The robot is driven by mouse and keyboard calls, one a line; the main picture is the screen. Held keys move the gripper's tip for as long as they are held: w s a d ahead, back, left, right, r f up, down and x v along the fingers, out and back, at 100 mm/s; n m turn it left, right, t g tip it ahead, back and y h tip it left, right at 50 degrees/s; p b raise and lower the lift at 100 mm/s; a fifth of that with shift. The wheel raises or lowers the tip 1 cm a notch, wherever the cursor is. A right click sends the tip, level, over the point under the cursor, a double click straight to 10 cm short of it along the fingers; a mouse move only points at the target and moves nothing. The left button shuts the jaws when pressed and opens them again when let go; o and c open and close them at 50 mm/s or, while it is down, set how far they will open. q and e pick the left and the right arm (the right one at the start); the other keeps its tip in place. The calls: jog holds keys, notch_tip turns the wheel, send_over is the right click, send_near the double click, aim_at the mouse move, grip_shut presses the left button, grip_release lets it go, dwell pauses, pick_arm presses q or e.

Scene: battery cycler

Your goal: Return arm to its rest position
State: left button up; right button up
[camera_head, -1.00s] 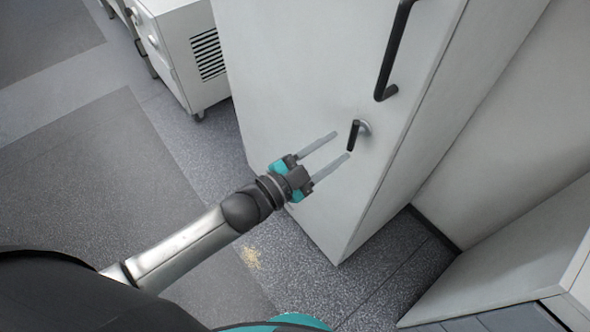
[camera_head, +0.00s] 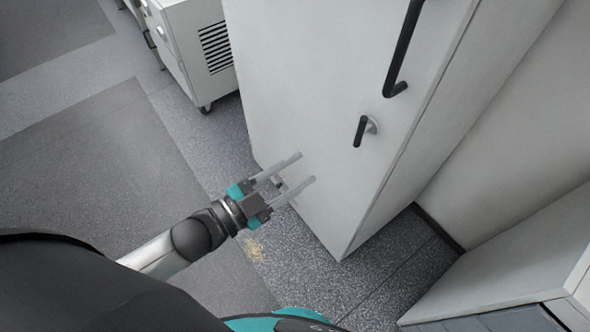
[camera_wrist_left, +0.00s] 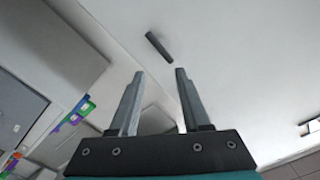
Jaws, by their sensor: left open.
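My left gripper (camera_head: 307,167) is open and empty, with its two grey fingers apart. In the head view it is in front of the lower left part of a tall white cabinet (camera_head: 310,90), below and left of a small dark latch handle (camera_head: 360,131). In the left wrist view the fingers (camera_wrist_left: 158,75) point up the picture, apart from a dark bar-shaped handle (camera_wrist_left: 159,46) on a white surface. My left arm (camera_head: 165,253) comes in from the lower left. My right gripper is not in view.
A long black handle (camera_head: 403,50) stands out from the cabinet's front. A white wheeled unit with a vent (camera_head: 190,55) stands at the upper left. A low white unit (camera_head: 510,265) is at the lower right. Grey floor (camera_head: 100,160) at the left is free.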

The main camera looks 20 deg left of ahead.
pick_arm(q)
jog(key=shift+f, duration=0.1)
jog(key=a+f+n+g+y+b, duration=0.15)
jog(key=a+f+n+y, duration=0.3)
jog(key=f, duration=1.05)
jog(key=s+a+f+n+g+y+b, duration=0.1)
jog(key=s+a+f+g+y, duration=0.15)
jog(key=f, duration=0.45)
jog(key=s+a+f+n+g+y+b, duration=0.1)
jog(key=s+a+f+n, duration=0.1)
jog(key=s+f, duration=0.35)
jog(key=s+a+f+n+g+y+b, duration=0.1)
jog(key=a+f+g, duration=0.1)
jog(key=f, duration=0.7)
jog(key=s+d+f+n+g+b, duration=0.1)
jog(key=s+f+g, duration=0.2)
jog(key=s+f, duration=0.3)
jog(key=s+d+f+n+g+y+b, duration=0.1)
jog(key=s+f, duration=0.5)
jog(key=s, duration=0.8)
jog(key=n+g, duration=0.1)
jog(key=g, duration=0.1)
jog(key=shift+s+f+g+y+b, duration=0.15)
jog(key=shift+f+g+y+b, duration=0.15)
jog(key=shift+b, duration=0.1)
jog(key=shift+o, duration=0.2)
